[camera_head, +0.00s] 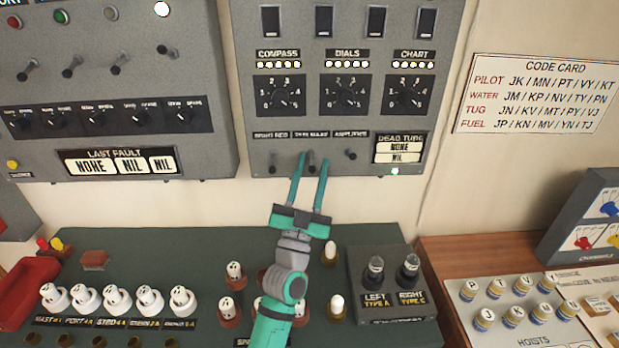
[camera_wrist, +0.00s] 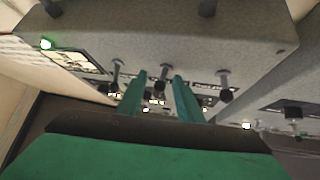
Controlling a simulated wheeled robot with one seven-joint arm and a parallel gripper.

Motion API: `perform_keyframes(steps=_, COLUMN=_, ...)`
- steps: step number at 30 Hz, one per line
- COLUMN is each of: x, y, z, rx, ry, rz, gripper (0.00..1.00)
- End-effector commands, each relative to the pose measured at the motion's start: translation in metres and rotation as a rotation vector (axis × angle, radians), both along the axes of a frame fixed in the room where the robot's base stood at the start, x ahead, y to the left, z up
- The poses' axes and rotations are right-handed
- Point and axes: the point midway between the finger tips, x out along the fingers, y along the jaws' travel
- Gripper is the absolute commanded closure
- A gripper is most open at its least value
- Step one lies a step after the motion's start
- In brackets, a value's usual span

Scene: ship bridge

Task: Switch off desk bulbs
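The middle toggle lever (camera_head: 312,157) is at the bottom of the grey panel (camera_head: 445,60). Its small label (camera_head: 311,134) is partly legible and seems to read DESK BULBS. My gripper (camera_head: 313,157) reaches up to it with two teal fingers spread apart. In the wrist view my gripper (camera_wrist: 160,77) has the middle lever (camera_wrist: 163,72) between its fingertips; I cannot tell whether they touch it. The left lever (camera_head: 273,161), with a label ending in RED, and the AMPLIFIER lever (camera_head: 351,154) stand on either side.
Above the levers are the COMPASS, DIALS and CHART knobs (camera_head: 347,97). A DEAD TUBE display (camera_head: 399,150) with a green lamp (camera_head: 395,171) sits at right. Below, the dark green desk (camera_head: 180,245) carries several white tubes in sockets and a LEFT/RIGHT box (camera_head: 391,285).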

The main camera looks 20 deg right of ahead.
Motion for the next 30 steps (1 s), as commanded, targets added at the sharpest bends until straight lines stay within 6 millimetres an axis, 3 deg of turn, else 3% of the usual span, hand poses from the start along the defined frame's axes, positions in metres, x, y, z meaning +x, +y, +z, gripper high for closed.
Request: perform_keyframes(steps=30, x=-0.051, y=0.037, z=-0.052, rx=0.000, ry=0.000, rz=0.003, gripper=0.67)
